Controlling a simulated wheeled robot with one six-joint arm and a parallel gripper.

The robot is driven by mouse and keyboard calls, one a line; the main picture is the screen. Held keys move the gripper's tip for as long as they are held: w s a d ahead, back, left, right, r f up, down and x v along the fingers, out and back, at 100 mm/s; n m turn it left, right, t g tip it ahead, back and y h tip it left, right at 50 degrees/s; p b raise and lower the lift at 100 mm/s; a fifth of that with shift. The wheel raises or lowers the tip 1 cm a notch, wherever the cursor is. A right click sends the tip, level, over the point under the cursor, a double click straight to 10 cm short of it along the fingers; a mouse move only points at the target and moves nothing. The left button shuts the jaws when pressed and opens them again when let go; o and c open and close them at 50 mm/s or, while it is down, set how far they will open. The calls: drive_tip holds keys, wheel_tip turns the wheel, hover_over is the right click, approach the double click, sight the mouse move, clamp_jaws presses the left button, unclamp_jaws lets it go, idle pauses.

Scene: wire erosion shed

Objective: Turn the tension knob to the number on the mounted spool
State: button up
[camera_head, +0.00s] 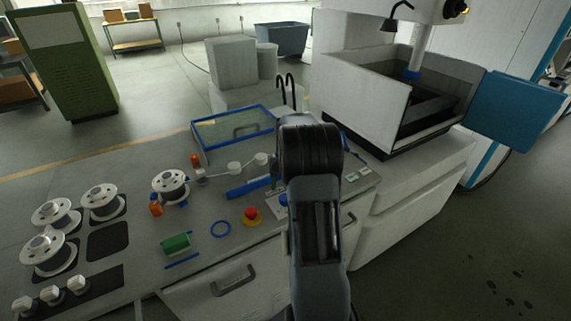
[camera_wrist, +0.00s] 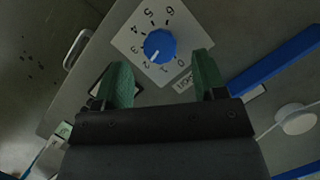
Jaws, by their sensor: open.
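The blue tension knob (camera_wrist: 160,46) sits on a white dial plate (camera_wrist: 122,40) numbered 0 to 6 in the wrist view. Its white mark appears to point near 2. My gripper (camera_wrist: 162,75) is open, its green fingers apart with the knob beyond the gap between their tips; no contact shows. In the head view my arm hides the gripper and much of the dial. The mounted spool (camera_head: 170,183) stands on the bench beside orange parts; its number is too small to read.
Several loose spools (camera_head: 104,201) stand at the bench's left. A blue bar (camera_wrist: 275,62) runs right of the dial. The machine tank (camera_head: 365,95) stands behind right.

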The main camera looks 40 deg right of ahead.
drive_tip(key=v, duration=1)
drive_tip(key=shift+w, duration=0.15)
wheel_tip(320, 180, down, 4)
drive_tip(key=s+a+n+t+h, duration=0.1)
drive_tip(key=a, duration=0.1)
drive_tip(key=s+a+r+n+t+h, duration=0.1)
drive_tip(key=s+a+r+n+t, duration=0.1)
drive_tip(key=s+a, duration=0.5)
drive_tip(key=s+a+r+n+t+h, duration=0.1)
drive_tip(key=s+a+n+t, duration=0.3)
drive_tip(key=s+a, duration=0.4)
drive_tip(key=a+r+n, duration=0.1)
drive_tip(key=a, duration=0.6)
drive_tip(key=shift+s+a+r+n, duration=0.25)
drive_tip(key=shift+s+n, duration=0.05)
